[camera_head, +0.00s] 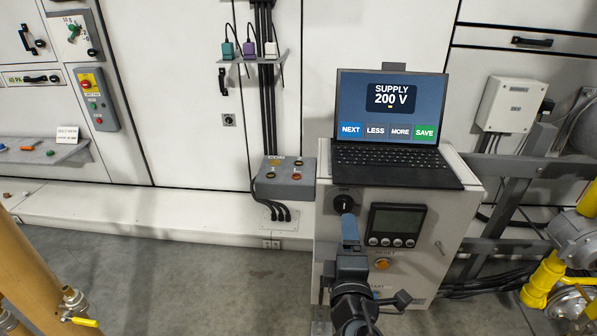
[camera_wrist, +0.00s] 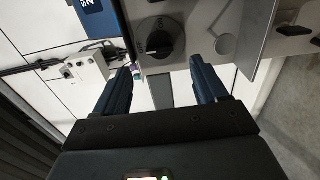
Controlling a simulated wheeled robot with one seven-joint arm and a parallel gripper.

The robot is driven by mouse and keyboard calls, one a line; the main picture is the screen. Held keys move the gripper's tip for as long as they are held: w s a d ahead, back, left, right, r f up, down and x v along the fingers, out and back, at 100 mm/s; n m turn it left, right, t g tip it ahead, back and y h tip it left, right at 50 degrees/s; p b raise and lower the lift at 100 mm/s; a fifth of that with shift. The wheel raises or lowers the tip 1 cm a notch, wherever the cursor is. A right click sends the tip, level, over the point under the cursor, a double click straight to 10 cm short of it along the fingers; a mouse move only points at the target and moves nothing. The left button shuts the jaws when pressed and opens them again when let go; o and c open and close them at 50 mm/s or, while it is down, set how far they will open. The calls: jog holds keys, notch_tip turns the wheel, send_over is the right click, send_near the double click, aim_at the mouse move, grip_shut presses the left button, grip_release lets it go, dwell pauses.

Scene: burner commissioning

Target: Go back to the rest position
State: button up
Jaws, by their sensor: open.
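My gripper (camera_head: 349,228) is in front of the white cabinet (camera_head: 327,240), just below the black rotary knob (camera_head: 343,203) in the head view. In the wrist view my gripper (camera_wrist: 161,66) has its two dark blue fingers spread wide with nothing between them. The black knob (camera_wrist: 160,41) is on the panel beyond the fingertips, and the fingers appear clear of it. The laptop (camera_head: 391,122) stands open on the cabinet top and reads "SUPPLY 200 V" above NEXT, LESS, MORE and SAVE buttons. My arm hides part of the cabinet's lower front.
A dark display panel (camera_head: 396,225) and an orange button (camera_head: 381,264) are right of my arm. A grey box (camera_head: 285,180) with cables adjoins the cabinet's left side. Yellow pipework (camera_head: 545,280) and grey rails (camera_head: 510,185) stand at the right. The floor (camera_head: 190,270) at left centre is clear.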

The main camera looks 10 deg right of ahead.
jog(key=s+f+m+g+y+p, duration=0.25)
jog(key=s+m+y+p, duration=0.25)
jog(key=s, duration=1.8)
jog(key=s+d+r+m+p, duration=0.2)
jog(key=s+r+m+p, duration=0.3)
jog(key=s+r+m, duration=0.4)
jog(key=s+r, duration=0.7)
jog(key=s, duration=0.3)
jog(key=shift+s+r+m+y, duration=0.15)
jog(key=shift+m+y, duration=0.15)
